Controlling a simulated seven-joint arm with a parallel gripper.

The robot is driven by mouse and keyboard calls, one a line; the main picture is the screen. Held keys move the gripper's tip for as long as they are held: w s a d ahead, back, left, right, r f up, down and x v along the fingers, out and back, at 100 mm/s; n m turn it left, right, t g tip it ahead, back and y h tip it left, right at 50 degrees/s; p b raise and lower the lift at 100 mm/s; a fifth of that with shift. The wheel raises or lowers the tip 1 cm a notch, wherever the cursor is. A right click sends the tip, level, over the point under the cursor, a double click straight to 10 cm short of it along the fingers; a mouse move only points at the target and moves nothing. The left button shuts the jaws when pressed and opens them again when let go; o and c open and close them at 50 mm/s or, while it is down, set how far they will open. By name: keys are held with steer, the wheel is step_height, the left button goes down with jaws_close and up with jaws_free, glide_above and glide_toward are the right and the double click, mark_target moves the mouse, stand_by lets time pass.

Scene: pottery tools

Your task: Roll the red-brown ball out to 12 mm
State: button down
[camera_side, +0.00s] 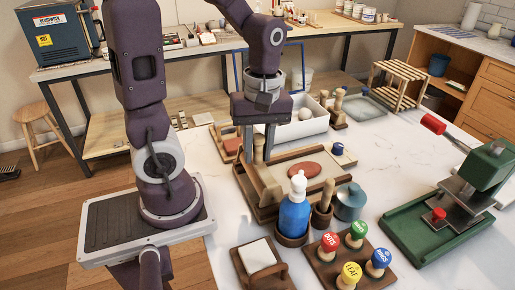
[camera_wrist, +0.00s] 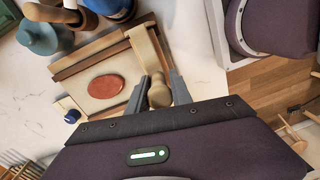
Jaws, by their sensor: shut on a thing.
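The red-brown clay (camera_side: 305,172) lies as a flat, rounded slab on a pale board (camera_side: 323,168) in a wooden frame. It shows as an oval in the wrist view (camera_wrist: 106,87). My gripper (camera_side: 258,152) points down at the frame's left end in the side view, beside the clay and not touching it. In the wrist view my gripper (camera_wrist: 161,92) has its two fingers on either side of a rounded wooden handle (camera_wrist: 159,95). The handle's lower part is hard to make out. The clay's thickness cannot be read.
A blue bottle (camera_side: 295,215) and a teal jar (camera_side: 349,202) stand close in front of the frame. Several coloured stamps (camera_side: 351,270) stand in a block nearby. A green press (camera_side: 450,215) is at right. A white bin (camera_side: 305,125) sits behind.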

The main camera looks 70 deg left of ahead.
mark_target(259, 136)
steer(key=shift+f, duration=0.25)
steer(key=c, duration=1.1)
jaws_free()
steer(key=shift+o, duration=0.2)
steer(key=r, duration=0.7)
steer(key=shift+w, duration=0.2)
steer(key=s+d+r+m+t, duration=0.4)
steer(key=s+d+m+t, duration=0.1)
steer(key=m, duration=1.1)
steer(key=shift+d+r+t, duration=0.3)
steer(key=shift+d+t, duration=0.4)
steer(key=shift+d, duration=0.15)
